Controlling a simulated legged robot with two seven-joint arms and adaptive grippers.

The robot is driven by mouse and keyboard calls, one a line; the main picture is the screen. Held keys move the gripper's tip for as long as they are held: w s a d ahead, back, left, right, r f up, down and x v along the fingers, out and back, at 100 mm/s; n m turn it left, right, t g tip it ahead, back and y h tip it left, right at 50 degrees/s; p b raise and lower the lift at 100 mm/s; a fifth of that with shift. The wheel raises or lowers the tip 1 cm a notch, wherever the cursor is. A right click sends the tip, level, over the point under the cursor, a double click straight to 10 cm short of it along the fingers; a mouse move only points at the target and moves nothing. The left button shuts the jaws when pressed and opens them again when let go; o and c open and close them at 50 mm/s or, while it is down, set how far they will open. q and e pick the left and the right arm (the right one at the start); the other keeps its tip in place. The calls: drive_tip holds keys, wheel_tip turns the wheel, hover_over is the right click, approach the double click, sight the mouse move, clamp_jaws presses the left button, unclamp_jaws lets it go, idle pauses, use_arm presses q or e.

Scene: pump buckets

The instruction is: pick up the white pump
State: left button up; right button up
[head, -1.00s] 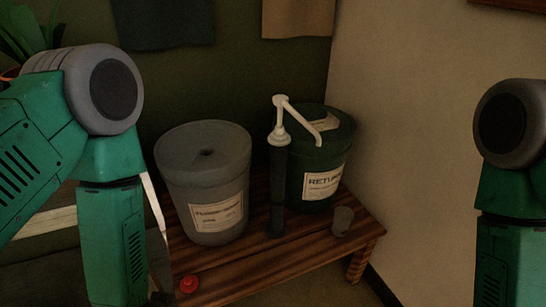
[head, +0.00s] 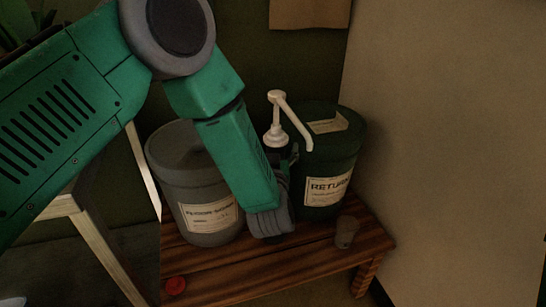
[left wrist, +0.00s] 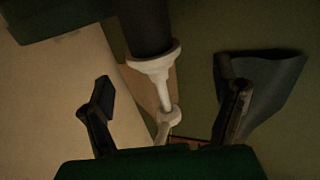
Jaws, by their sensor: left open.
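The white pump (head: 275,135), with its long bent spout, stands upright between the grey bucket and the dark green bucket. Its dark lower tube is mostly hidden behind my left arm in the head view. My left gripper (head: 289,163) is at the pump, just below the white collar, partly hidden by its own wrist. In the left wrist view, the fingers of my left gripper (left wrist: 168,82) are spread wide. The white pump (left wrist: 153,66) shows between them with clear gaps on both sides, its dark tube (left wrist: 145,28) towards the top.
The dark green bucket labelled RETURN (head: 335,155) is close on the right. A small grey cup (head: 346,231) and a red cap (head: 175,285) sit on the wooden bench (head: 300,258). A wall rises at the right.

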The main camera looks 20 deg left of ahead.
sight(279, 138)
use_arm(q)
drive_tip(key=b+x, duration=0.1)
drive_tip(key=x, duration=0.5)
drive_tip(key=shift+a+f+b, duration=0.2)
drive_tip(key=shift+f+b, duration=0.05)
drive_tip(key=shift+b, duration=0.1)
drive_tip(key=shift+w+a, duration=0.1)
drive_tip(key=shift+d+r, duration=0.1)
drive_tip(key=shift+d, duration=0.15)
drive_tip(key=shift+d+r, duration=0.1)
drive_tip(key=shift+d, duration=0.35)
drive_tip(key=shift+c, duration=1.3)
drive_tip(key=shift+d, duration=0.35)
drive_tip(key=c, duration=0.6)
drive_tip(key=shift+d, duration=0.1)
drive_tip(key=c, duration=0.8)
drive_tip(key=shift+c, duration=0.7)
drive_tip(key=shift+a, duration=0.6)
drive_tip(key=shift+r, duration=0.1)
use_arm(e)
drive_tip(key=shift+d+f, duration=0.3)
drive_tip(key=shift+f, duration=0.6)
